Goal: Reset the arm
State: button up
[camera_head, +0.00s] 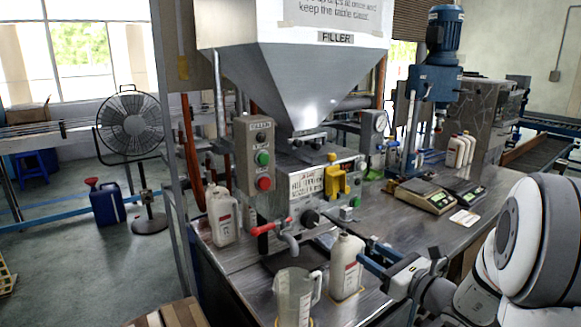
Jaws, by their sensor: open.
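My arm enters from the right edge, and my gripper (373,258) with blue fingers is at the lower middle, beside a white oil bottle (346,268). The jaws are open. The fingertips are close to the bottle's right side; I cannot tell whether they touch it. The bottle stands upright on the metal bench (238,262), right of a clear measuring jug (293,298). The filler machine (312,195) stands behind, with a red-handled spout (283,228) above and behind the jug.
Two scales (425,194) and several bottles (460,150) stand at the back right. A control box (254,156) has green and red buttons. A fan (131,125) and blue can (107,204) stand on the floor left.

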jog(key=s+a+f+n+g, duration=0.3)
jog(key=s+a+n+g, duration=0.8)
jog(key=s+a+n, duration=0.25)
jog(key=s+d+n+h, duration=0.9)
jog(key=s+n+h, duration=0.1)
jog(key=n, duration=0.5)
jog(key=shift+d+f+g+h, duration=0.25)
jog(key=shift+f+g+h, duration=0.05)
jog(key=shift+f+g, duration=0.1)
jog(key=shift+w, duration=0.1)
jog(key=shift+c, duration=0.4)
